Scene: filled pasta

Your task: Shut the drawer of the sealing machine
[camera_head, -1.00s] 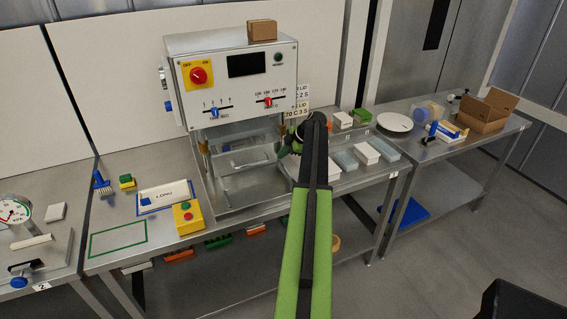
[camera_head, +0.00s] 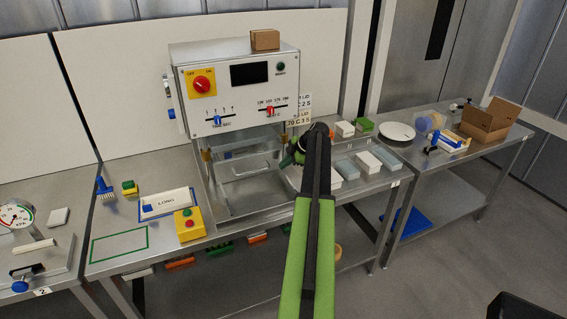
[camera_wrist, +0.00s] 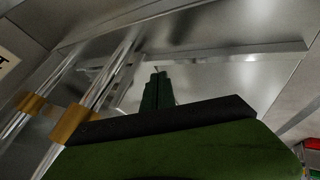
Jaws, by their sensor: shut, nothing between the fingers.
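The sealing machine (camera_head: 235,97) stands on the middle steel bench, with its control panel facing me. Its drawer (camera_head: 243,148) shows below the panel, with a pale handle (camera_head: 251,168) at its front. I cannot tell exactly how far out it is. My gripper (camera_head: 292,157) is at the right front of the machine's lower opening, partly hidden by my arm. In the wrist view my gripper (camera_wrist: 156,92) is shut and empty, its green fingers pointing into the bright metal space. Steel posts with brass collars (camera_wrist: 73,123) are at its left. Whether it touches the drawer cannot be told.
A cardboard box (camera_head: 265,39) sits on top of the machine. A yellow button box (camera_head: 189,224) stands at the front left. Several pale blocks lie right of my arm. A white plate (camera_head: 397,131) and an open carton (camera_head: 491,121) are on the right bench.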

